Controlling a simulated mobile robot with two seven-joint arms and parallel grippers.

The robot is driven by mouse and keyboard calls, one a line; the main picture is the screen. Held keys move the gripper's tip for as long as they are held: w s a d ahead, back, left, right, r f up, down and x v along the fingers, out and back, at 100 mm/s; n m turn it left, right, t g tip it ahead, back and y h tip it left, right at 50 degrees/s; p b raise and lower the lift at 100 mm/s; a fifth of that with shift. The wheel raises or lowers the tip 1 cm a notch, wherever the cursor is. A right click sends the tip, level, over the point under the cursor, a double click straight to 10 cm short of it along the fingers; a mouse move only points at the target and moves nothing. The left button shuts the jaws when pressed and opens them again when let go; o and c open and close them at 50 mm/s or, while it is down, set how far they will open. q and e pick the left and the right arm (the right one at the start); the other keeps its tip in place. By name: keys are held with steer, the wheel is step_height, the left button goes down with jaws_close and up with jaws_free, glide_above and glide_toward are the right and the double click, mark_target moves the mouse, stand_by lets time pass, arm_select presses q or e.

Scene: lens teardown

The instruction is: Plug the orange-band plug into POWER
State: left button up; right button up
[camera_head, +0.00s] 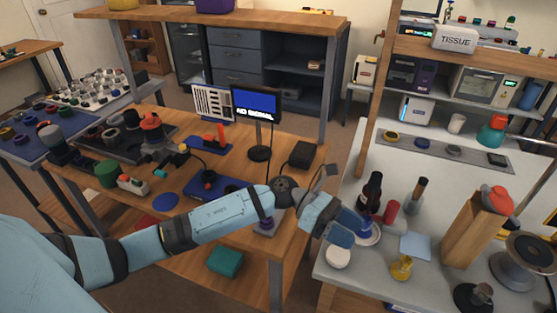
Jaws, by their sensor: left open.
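My left arm reaches from the lower left across the wooden bench. Its gripper (349,228) is open beside the grey counter at the right, with nothing visible between its fingers. A small orange-red piece (221,134) stands on the bench left of the monitor; whether it is the orange-band plug is too small to tell. No socket marked POWER can be read. The monitor (256,106) is lit blue and reads "NO SIGNAL". My right gripper is not in view.
The wooden bench also holds a dark blue device (205,187), a green cylinder (107,173) and a black box (302,154). The grey counter holds dark bottles, a red cylinder (391,212), a yellow flask (401,267) and a wooden block (473,232). A teal box (225,262) sits below.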

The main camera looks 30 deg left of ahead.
arm_select(q)
steer(key=w+a+r+m+y+b, duration=0.15)
steer(key=w+a+m+y, duration=0.35)
steer(key=a+y, duration=0.5)
steer(key=w+a+r+m+y+b, duration=0.15)
steer(key=w+a+m+y, duration=0.45)
steer(key=a, duration=0.8)
steer(key=shift+y, duration=0.3)
steer(key=f, duration=1.4)
steer(key=shift+s+b, duration=0.3)
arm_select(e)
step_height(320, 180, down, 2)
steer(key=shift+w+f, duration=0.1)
arm_select(q)
steer(key=c, duration=1.1)
steer(key=shift+r+p, duration=0.45)
steer(key=shift+r, duration=0.55)
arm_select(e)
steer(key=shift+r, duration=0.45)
arm_select(q)
steer(key=shift+r+p, duration=1)
steer(key=shift+r, duration=1.1)
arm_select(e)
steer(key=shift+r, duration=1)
